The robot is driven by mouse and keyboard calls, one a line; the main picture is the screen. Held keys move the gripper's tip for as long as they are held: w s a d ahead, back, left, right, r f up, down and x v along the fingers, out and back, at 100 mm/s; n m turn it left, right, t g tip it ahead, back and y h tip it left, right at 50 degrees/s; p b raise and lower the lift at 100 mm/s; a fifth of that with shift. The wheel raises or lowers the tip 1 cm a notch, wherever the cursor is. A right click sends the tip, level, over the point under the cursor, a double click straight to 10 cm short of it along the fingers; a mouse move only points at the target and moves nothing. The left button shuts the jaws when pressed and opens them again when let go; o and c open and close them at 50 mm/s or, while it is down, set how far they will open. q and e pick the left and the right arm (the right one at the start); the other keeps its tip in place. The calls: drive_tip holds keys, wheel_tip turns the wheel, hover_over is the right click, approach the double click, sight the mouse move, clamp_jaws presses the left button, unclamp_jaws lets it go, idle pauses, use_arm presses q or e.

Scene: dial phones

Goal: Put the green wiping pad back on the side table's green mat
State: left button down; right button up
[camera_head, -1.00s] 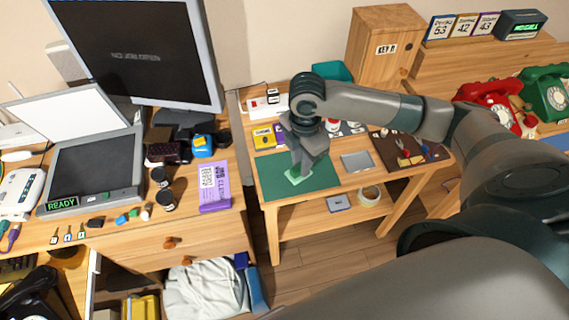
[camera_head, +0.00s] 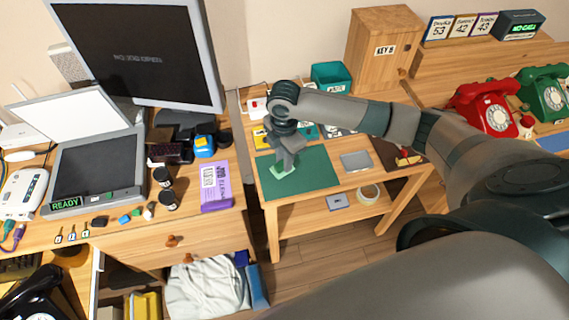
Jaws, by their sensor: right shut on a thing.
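The green mat (camera_head: 312,178) lies on the left part of the side table (camera_head: 350,184). The light green wiping pad (camera_head: 280,172) is at the mat's left side, partly covered by my right gripper (camera_head: 283,165). My right gripper points down and is shut on the pad. The pad is at or just above the mat; I cannot tell whether it touches. My left gripper is not in view.
A grey pad (camera_head: 356,161) lies right of the mat. A teal bin (camera_head: 331,77) and a wooden key box (camera_head: 382,48) stand behind. The desk with a purple sign (camera_head: 215,187) is to the left. Red (camera_head: 483,108) and green phones (camera_head: 545,93) are at right.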

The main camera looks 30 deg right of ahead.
wheel_tip(320, 180, down, 2)
drive_tip(key=shift+p, duration=0.3)
drive_tip(key=shift+f, duration=0.4)
drive_tip(key=shift+f, duration=0.15)
drive_tip(key=o, duration=0.9)
wheel_tip(320, 180, up, 11)
drive_tip(key=b, duration=0.2)
drive_tip(key=shift+b, duration=0.4)
drive_tip(key=shift+r, duration=0.7)
